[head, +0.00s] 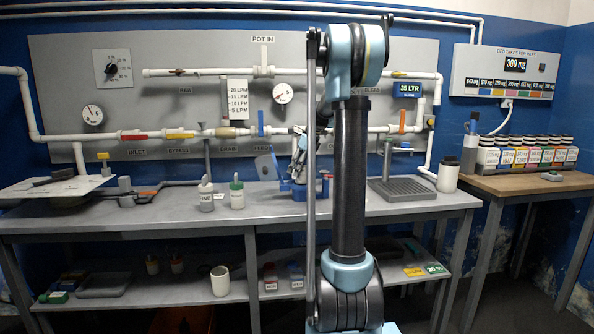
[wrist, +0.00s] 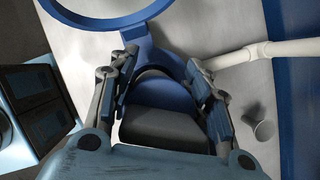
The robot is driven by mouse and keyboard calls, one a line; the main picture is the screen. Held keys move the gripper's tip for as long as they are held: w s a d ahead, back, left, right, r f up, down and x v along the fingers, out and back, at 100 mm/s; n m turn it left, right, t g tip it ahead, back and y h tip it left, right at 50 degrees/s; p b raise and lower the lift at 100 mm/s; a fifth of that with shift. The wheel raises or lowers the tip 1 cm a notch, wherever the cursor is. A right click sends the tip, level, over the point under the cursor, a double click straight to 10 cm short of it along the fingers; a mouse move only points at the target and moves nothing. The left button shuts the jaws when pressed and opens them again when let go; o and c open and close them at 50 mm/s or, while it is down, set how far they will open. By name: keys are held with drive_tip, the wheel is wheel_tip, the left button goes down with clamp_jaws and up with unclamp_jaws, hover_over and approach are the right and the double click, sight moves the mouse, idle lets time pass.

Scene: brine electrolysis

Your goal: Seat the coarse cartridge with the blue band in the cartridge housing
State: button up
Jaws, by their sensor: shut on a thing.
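My gripper (head: 299,158) is low over the middle of the bench, partly behind my own arm. In the wrist view my gripper (wrist: 163,62) has its fingers closed about a blue piece (wrist: 165,92), which has a curved top and joins a blue ring (wrist: 138,22). A dark grey block shows below it between the fingers. In the head view blue parts (head: 286,188) show on the bench just below the gripper. I cannot make out the coarse cartridge's blue band or tell which part is the cartridge housing.
Two small bottles (head: 237,192) stand left of the gripper on the bench (head: 350,209). A grey ribbed tray (head: 402,189) and a white container (head: 448,176) stand at the right. A pipe panel (head: 100,65) rises behind. The bench between bottles and front edge is clear.

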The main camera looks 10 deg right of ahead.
drive_tip(key=shift+f, duration=1.65)
idle(2.4)
drive_tip(key=shift+r, duration=0.2)
idle(1.2)
drive_tip(key=shift+f, duration=0.1)
drive_tip(key=o, duration=1.3)
drive_tip(key=shift+r, duration=0.3)
drive_tip(key=c, duration=1.3)
drive_tip(key=shift+c, duration=0.2)
